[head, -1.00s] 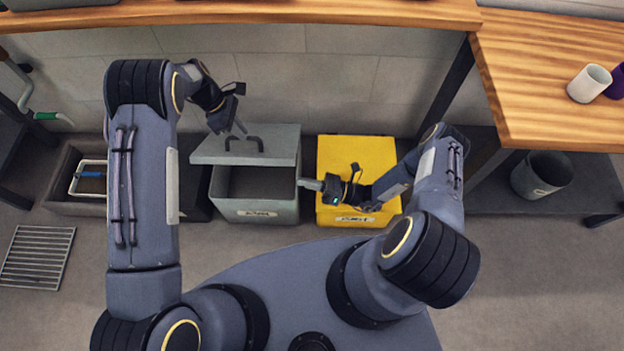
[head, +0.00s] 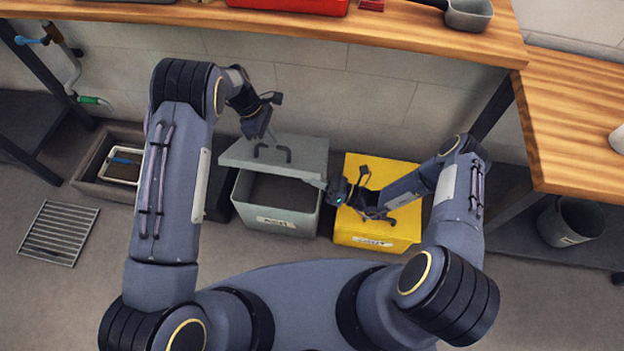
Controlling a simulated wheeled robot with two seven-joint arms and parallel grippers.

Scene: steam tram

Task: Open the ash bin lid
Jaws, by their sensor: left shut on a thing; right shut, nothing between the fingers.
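The grey ash bin (head: 277,222) stands on the floor in the middle of the head view, with a label too small to read on its front. Its grey lid (head: 300,149) is up off the front of the opening, and the dark inside shows below it. My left gripper (head: 268,139) is at the bar handle (head: 284,150) on top of the lid and is shut on it; the arm partly hides the contact.
A yellow bin (head: 375,231) stands just right of the ash bin, under my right forearm. A dark tray (head: 90,173) lies at left, with a floor grate (head: 58,232) before it. Wooden counters (head: 400,28) overhang behind and at right. A grey bucket (head: 572,222) stands at right.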

